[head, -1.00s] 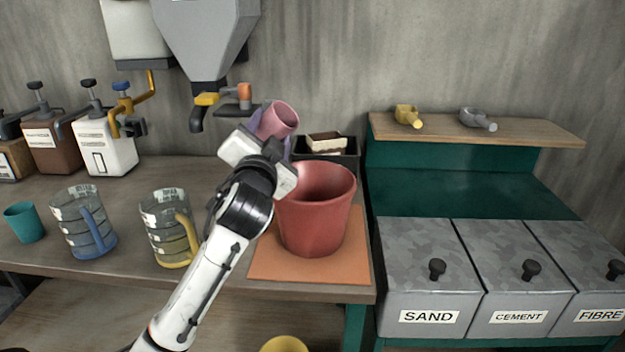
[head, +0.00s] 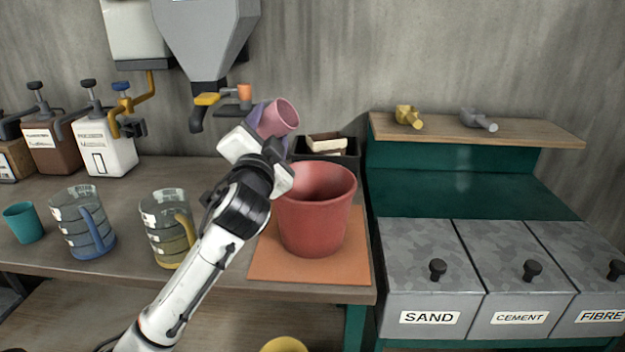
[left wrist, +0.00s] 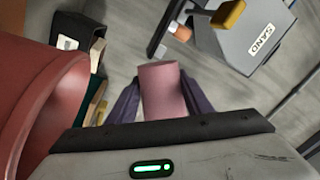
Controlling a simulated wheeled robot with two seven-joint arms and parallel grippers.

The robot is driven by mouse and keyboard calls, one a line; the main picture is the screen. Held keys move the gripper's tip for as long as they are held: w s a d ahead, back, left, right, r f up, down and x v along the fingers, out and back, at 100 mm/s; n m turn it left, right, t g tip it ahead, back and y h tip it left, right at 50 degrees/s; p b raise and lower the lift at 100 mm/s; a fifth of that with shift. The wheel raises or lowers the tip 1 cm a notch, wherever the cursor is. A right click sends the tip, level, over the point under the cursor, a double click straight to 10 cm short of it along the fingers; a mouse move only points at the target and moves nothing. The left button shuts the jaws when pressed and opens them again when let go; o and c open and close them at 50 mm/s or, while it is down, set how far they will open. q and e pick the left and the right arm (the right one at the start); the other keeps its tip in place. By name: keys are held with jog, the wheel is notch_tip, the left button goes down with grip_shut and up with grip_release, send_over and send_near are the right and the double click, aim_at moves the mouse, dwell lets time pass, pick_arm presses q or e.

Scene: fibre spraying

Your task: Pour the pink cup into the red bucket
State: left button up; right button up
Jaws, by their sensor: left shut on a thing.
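The pink cup (head: 280,117) is held tilted in my left gripper (head: 262,120), its mouth toward the right and the camera. It is above and to the back left of the red bucket's rim. In the left wrist view the pink cup (left wrist: 162,90) sits between the purple fingers of the left gripper (left wrist: 160,98), which are shut on it. The red bucket (head: 316,215) stands upright on an orange mat; its lower inside is hidden. In the left wrist view the bucket (left wrist: 40,100) fills the left side. My right gripper is not in view.
The orange mat (head: 268,265) lies at the table's right front. A dark box (head: 345,158) with blocks stands behind the bucket. Two measuring jugs (head: 84,222) and a teal cup (head: 23,222) stand left. A grey hopper (head: 205,40) hangs above. Lidded bins (head: 430,260) stand right.

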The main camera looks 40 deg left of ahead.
aim_at(283, 130)
pick_arm(q)
jog(key=shift+f+m+t+b, duration=0.4)
jog(key=shift+m+b, duration=0.35)
jog(key=shift+m, duration=0.25)
jog(key=shift+d+r+m+t, duration=0.1)
jog(key=shift+r+m+t, duration=0.3)
jog(key=shift+m, duration=0.6)
jog(key=shift+w+d+f+m+t+h, duration=0.15)
jog(key=shift+d+m+h, duration=0.05)
jog(key=shift+d+m, duration=0.25)
jog(key=shift+w+d+f+m+t+h, duration=0.1)
jog(key=shift+d+m+t+h, duration=0.1)
jog(key=shift+d+m, duration=0.25)
dwell(0.4)
jog(key=shift+r+m, duration=0.2)
jog(key=shift+m, duration=0.4)
jog(key=shift+r+m+p, duration=0.15)
jog(key=shift+m+p, duration=0.25)
jog(key=shift+w+d+r+m+t+h+p, duration=0.1)
jog(key=shift+d+r+m+t+h+p, duration=0.1)
jog(key=shift+m+t+h+p, duration=0.35)
